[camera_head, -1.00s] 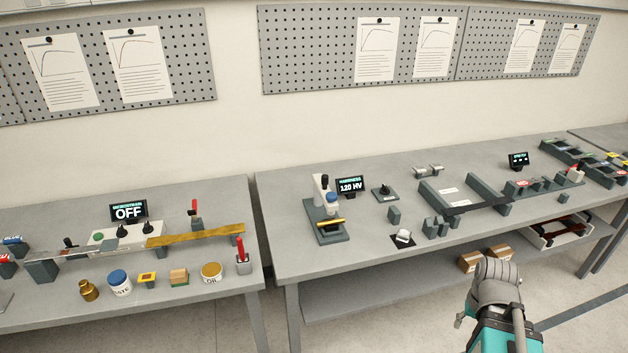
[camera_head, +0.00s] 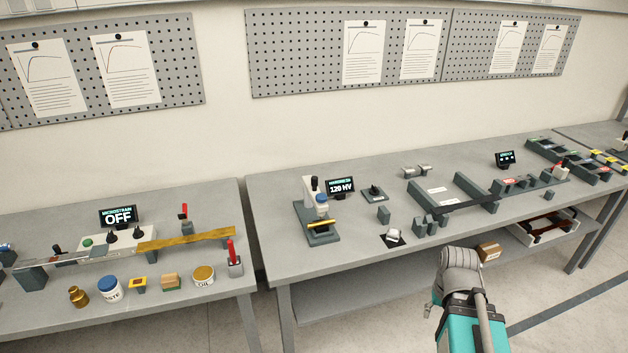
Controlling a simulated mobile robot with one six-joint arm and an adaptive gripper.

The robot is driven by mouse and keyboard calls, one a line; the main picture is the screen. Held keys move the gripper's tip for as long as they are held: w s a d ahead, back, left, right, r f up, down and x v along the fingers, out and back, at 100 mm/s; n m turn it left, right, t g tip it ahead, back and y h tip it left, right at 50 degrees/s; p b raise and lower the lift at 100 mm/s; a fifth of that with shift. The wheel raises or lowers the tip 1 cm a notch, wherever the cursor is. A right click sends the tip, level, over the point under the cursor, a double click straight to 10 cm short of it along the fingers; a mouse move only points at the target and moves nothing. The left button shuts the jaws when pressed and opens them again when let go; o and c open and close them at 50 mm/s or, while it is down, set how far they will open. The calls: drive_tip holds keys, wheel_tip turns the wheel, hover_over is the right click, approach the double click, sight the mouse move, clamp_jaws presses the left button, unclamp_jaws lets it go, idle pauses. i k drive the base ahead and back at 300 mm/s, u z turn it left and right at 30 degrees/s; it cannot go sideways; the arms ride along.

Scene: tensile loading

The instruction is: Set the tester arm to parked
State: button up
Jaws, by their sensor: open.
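A small hardness tester (camera_head: 314,218) stands at the left end of the right-hand bench. It has a white upright body, a dark base, a black knob on top, a blue part and a yellow bar low at its front. Its display (camera_head: 340,187) beside it reads 120 HV. I cannot tell which part is the tester arm or how it is set. My teal and grey arm shows at the lower right, in front of the bench and apart from the tester. My gripper is not in view.
The left bench (camera_head: 215,292) holds a microstrain display (camera_head: 118,217) reading OFF, a brass-coloured bar (camera_head: 188,239), jars and red-handled parts. A gap separates the benches. Right of the tester stand grey blocks, dark brackets and another display (camera_head: 505,159). A shelf below holds a box (camera_head: 489,251) and a tray.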

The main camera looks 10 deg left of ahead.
sight(314, 189)
drive_tip(key=u, duration=0.05)
drive_tip(key=i, duration=1)
drive_tip(key=z, duration=0.05)
